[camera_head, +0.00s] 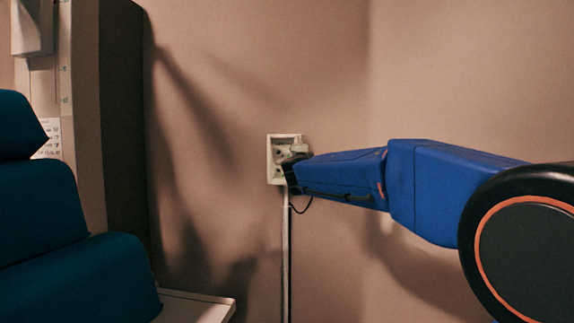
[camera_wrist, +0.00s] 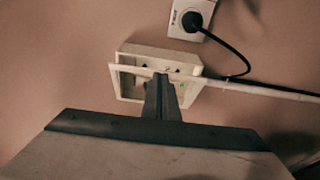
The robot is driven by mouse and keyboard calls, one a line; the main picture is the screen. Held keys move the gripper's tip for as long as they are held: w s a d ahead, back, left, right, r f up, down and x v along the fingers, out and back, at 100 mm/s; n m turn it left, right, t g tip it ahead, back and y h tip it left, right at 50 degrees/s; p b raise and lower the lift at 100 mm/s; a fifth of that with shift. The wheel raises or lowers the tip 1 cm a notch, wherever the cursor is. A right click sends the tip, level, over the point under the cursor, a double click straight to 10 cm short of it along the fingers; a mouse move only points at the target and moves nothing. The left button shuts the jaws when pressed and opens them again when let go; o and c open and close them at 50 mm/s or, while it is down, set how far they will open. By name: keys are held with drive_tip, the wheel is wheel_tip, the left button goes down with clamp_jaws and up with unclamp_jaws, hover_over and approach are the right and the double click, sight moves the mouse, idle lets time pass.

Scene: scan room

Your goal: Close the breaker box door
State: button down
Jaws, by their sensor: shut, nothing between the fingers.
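The breaker box (camera_head: 270,160) is a small white box on the wall, left of my gripper in the head view. In the wrist view the box (camera_wrist: 150,50) shows from an angle, with its pale framed door (camera_wrist: 130,69) standing partly open, off the box front. My gripper (camera_wrist: 160,77) is shut and empty, its fingertips in front of the door frame in the wrist view. I cannot tell whether they touch it. In the head view my gripper (camera_head: 294,160) covers the box's right side, and the door's angle is hard to make out.
A wall socket (camera_wrist: 186,20) with a black plug and cable (camera_wrist: 240,58) sits close beside the box. A white conduit (camera_head: 286,255) runs down the wall below it. A blue padded chair (camera_head: 60,240) and a white ledge (camera_head: 195,305) stand at left. The wall at right is bare.

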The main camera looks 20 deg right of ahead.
drive_tip(key=shift+w+d, duration=0.45)
drive_tip(key=shift+d, duration=0.35)
drive_tip(key=shift+w+d, duration=0.45)
drive_tip(key=shift+d, duration=0.35)
drive_tip(key=shift+w+d, duration=0.45)
drive_tip(key=shift+d, duration=0.35)
drive_tip(key=shift+a, duration=0.15)
